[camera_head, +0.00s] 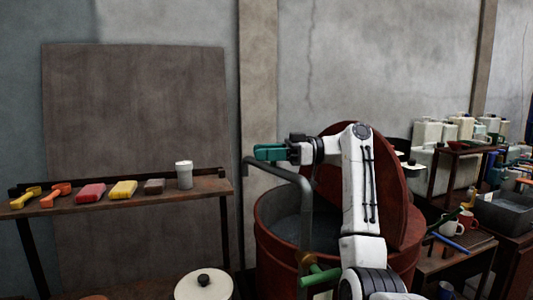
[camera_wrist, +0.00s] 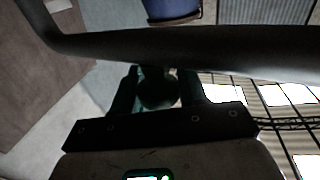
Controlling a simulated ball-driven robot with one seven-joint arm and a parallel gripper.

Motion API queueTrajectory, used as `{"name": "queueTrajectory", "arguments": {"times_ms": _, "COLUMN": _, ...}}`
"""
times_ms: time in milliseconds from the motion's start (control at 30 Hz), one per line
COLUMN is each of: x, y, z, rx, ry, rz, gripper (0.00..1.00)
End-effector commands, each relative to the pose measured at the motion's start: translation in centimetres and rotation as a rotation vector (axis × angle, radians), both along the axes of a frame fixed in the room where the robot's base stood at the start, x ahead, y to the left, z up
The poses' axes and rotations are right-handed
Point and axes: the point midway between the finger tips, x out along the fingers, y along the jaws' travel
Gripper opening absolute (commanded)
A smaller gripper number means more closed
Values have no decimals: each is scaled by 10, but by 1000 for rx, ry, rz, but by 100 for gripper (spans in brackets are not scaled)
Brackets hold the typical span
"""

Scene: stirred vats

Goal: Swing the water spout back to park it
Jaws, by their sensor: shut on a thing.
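The water spout (camera_head: 303,205) is a grey pipe that rises by the near side of the red-brown vat (camera_head: 275,240) and bends left at its top, its arm lying toward the left, off the vat's mouth. My gripper (camera_head: 264,153), with teal fingers, is at the far left part of the spout. In the wrist view the spout (camera_wrist: 200,46) crosses the top as a dark bar, and my gripper (camera_wrist: 157,92) is shut on a dark rounded part just below it. The fingertips are in shadow. A green valve handle (camera_head: 320,277) sits low by the spout's base.
The vat's red lid (camera_head: 400,190) stands tilted up behind my arm. A shelf (camera_head: 130,195) with tools, coloured blocks and a white cup is at left. A white lidded pot (camera_head: 203,287) is at the bottom. Tables with mugs (camera_head: 452,228) and a grey tub (camera_head: 505,213) stand at right.

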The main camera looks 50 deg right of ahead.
Motion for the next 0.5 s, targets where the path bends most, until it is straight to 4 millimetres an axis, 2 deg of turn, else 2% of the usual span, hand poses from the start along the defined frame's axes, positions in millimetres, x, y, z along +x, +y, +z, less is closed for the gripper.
{"name": "queueTrajectory", "arguments": {"times_ms": 33, "x": 1, "y": 2, "z": 1, "rx": -1, "ry": -1, "rz": 4, "gripper": 44}}
{"name": "queueTrajectory", "arguments": {"times_ms": 233, "x": 0, "y": 1, "z": 0, "rx": -1, "ry": -1, "rz": 3, "gripper": 63}}
{"name": "queueTrajectory", "arguments": {"times_ms": 500, "x": -1, "y": -1, "z": 0, "rx": 0, "ry": 0, "rz": 1, "gripper": 63}}
